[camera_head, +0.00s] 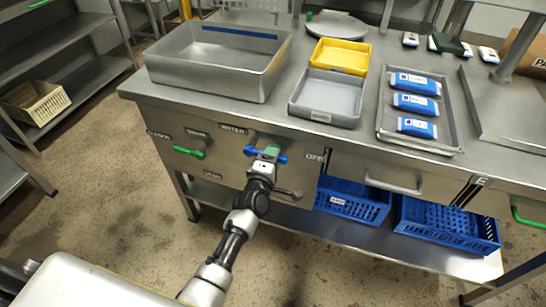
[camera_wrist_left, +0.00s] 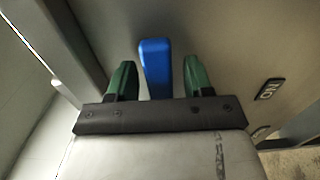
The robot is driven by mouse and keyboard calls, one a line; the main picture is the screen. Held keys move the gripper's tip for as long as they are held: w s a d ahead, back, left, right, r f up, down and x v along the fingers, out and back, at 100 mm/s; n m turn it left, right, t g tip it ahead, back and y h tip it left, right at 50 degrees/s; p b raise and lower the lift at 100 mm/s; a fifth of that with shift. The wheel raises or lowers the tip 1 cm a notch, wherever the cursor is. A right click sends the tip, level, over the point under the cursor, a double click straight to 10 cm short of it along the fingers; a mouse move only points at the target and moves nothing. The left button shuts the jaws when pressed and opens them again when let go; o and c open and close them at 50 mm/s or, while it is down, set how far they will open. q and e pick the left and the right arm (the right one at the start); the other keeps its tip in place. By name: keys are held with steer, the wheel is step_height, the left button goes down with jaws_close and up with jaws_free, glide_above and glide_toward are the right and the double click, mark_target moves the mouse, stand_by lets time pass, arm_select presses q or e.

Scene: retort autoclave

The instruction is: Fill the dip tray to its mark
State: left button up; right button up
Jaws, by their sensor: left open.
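The dip tray (camera_head: 205,75) is a deep metal basin at the back left of the steel bench. A blue mark line (camera_head: 240,33) runs along its inner far wall; I see no clear water surface in it. On the bench front, under the WATER label (camera_head: 232,129), is a blue valve handle (camera_head: 282,159), lying roughly level. My left gripper (camera_head: 269,152) is at this handle, with its green fingertips partly covering it. In the left wrist view the blue handle (camera_wrist_left: 156,68) stands between the open fingers (camera_wrist_left: 160,82), with a gap on both sides. My right gripper is not in view.
A green-handled valve (camera_head: 190,153) is left of the blue one, and a drawer handle (camera_head: 393,184) is to the right. A yellow bin (camera_head: 341,56), a grey bin (camera_head: 327,96) and a tray (camera_head: 448,150) with blue packs stand on the bench. Blue crates (camera_head: 447,225) sit below.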

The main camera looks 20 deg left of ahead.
arm_select(q)
jaws_close()
steer(key=shift+f, duration=0.2)
steer(key=shift+a+f+m+b, duration=0.15)
steer(key=shift+a+f+m, duration=0.2)
steer(key=shift+f+m, duration=0.8)
steer(key=shift+a+f+m+b, duration=0.2)
steer(key=shift+a+f+m, duration=0.2)
steer(key=shift+m, duration=1.4)
steer(key=shift+a+f+m+b, duration=0.15)
steer(key=shift+a+f+m, duration=0.15)
steer(key=shift+f+m, duration=0.85)
steer(key=shift+r+m, duration=0.3)
steer(key=shift+m, duration=0.1)
jaws_free()
